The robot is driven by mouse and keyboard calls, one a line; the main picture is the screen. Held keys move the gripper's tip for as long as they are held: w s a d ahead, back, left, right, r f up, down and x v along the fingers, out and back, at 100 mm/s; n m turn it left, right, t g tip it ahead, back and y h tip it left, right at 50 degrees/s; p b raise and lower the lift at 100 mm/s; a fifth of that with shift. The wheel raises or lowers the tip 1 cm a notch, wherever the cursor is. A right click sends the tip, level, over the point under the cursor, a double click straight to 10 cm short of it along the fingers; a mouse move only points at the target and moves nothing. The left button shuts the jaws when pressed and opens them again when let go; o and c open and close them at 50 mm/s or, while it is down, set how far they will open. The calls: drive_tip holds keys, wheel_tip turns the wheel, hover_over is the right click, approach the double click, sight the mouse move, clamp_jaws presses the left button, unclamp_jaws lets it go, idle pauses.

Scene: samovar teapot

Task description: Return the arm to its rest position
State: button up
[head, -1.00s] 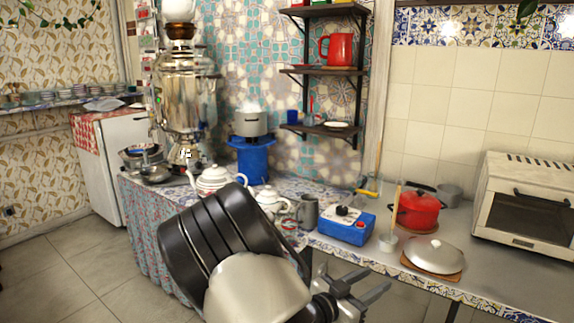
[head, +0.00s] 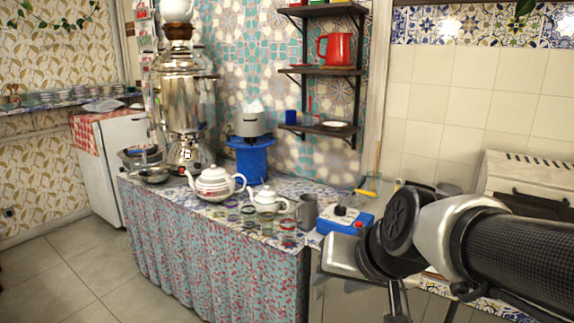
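My arm (head: 450,240) reaches in from the right edge, its dark textured link and pale joint crossing in front of the right counter. Its end, with a silvery part and a dark narrow piece below, is near the blue box with a red knob (head: 345,222). I cannot make out two separate fingertips, so whether my gripper is open or shut does not show. I see nothing held. A large white teapot (head: 214,185) and a smaller white teapot (head: 266,201) stand on the tiled, cloth-draped counter, left of and apart from my arm.
A tall samovar (head: 180,95) stands at the counter's back left. A grey pot (head: 250,124) sits on a blue stand (head: 251,158). A grey mug (head: 306,212) and several small glasses are near the front. A white oven (head: 530,180) is partly behind my arm. The left floor is clear.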

drive_tip(key=s+d+n+g+h, duration=0.1)
drive_tip(key=s+d, duration=0.2)
drive_tip(key=s, duration=0.2)
drive_tip(key=s+d+g+h, duration=0.1)
drive_tip(key=s+d+h, duration=0.15)
drive_tip(key=s, duration=0.35)
wheel_tip(320, 180, up, 20)
drive_tip(key=p, duration=1.9)
drive_tip(key=shift+w+y+p, duration=0.3)
drive_tip(key=shift+w+y, duration=0.1)
drive_tip(key=shift+y, duration=0.05)
